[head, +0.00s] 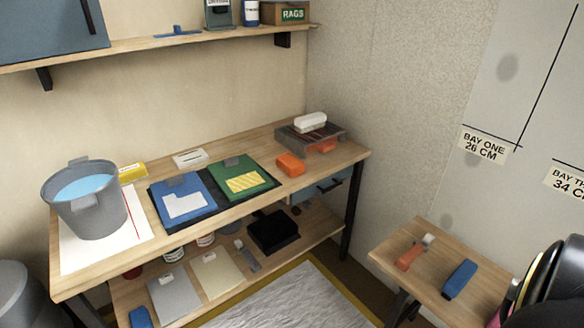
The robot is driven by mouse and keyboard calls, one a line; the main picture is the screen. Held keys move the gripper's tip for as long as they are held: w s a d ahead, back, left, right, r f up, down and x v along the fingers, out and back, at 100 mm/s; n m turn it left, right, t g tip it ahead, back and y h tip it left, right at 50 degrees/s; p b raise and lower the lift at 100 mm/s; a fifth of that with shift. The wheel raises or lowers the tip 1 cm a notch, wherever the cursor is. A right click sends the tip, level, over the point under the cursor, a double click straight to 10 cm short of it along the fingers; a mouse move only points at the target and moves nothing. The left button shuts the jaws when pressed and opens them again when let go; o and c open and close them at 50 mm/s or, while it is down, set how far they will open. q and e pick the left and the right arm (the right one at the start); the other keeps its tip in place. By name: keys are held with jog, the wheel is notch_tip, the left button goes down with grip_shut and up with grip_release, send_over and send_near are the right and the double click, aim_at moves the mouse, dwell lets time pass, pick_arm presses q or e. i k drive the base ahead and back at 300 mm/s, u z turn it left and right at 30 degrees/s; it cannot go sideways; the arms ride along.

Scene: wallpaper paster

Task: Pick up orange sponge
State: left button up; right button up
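An orange sponge (290,165) lies on the wooden workbench, right of the green folder-like board and in front of the grey tray. It looks like a small rounded block, with nothing on top of it. Another orange patch (323,146) shows within the tray at the bench's back right; I cannot tell what it is. Neither of my grippers is visible in the head view.
The workbench (232,221) carries a bucket of water (92,212), blue (184,199) and green (240,177) boards on a dark mat, and a grey tray (290,137) with a white block (310,122). A small side table (425,285) stands right, holding tools.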

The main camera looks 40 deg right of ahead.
aim_at(288, 163)
jog(key=u, duration=0.1)
jog(key=k, duration=0.4)
jog(key=z, duration=1.05)
jog(key=i, duration=1.8)
jog(key=u, duration=0.8)
